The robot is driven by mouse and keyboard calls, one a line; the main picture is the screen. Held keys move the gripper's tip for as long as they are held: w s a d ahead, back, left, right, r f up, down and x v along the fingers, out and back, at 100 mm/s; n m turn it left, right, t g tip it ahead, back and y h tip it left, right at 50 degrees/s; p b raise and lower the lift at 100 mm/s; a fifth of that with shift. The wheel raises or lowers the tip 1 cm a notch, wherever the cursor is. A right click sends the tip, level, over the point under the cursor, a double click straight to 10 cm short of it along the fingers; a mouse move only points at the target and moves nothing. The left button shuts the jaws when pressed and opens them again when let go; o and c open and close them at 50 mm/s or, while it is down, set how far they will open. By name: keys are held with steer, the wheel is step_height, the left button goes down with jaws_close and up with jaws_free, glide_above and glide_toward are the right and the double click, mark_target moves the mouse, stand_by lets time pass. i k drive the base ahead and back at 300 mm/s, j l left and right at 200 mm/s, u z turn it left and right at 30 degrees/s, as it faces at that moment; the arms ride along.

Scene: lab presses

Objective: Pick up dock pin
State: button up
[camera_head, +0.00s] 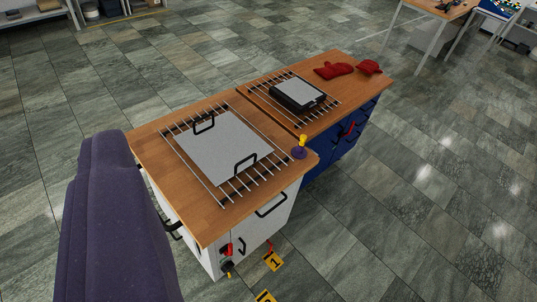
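A small pin-like piece with a yellow top and a purple round base (300,152) stands upright at the right front corner of the near wooden worktop (215,220). It looks like the dock pin, but it is small and I cannot be sure. Nothing is touching it from above. My gripper is not in view.
A grey plate with two black handles (222,147) lies on a wire rack (228,196). A black-framed plate (297,95) lies on the far worktop, near red mitts (335,70). A white cabinet (262,222) and a blue cabinet (330,160) stand below. The tiled floor at right is clear.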

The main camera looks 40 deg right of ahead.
mark_target(303, 138)
steer(key=i+l, duration=0.25)
steer(key=i+l+u, duration=0.1)
steer(key=l, duration=0.35)
steer(key=i+l, duration=0.3)
steer(key=i+l+u, duration=0.1)
steer(key=l, duration=0.4)
steer(key=i+l, duration=0.3)
steer(key=i+l+u, duration=0.15)
steer(key=l, duration=0.3)
steer(key=i+l, duration=0.25)
steer(key=l, duration=0.2)
steer(key=i+l+u, duration=0.1)
steer(key=l, duration=0.3)
steer(key=i, duration=0.1)
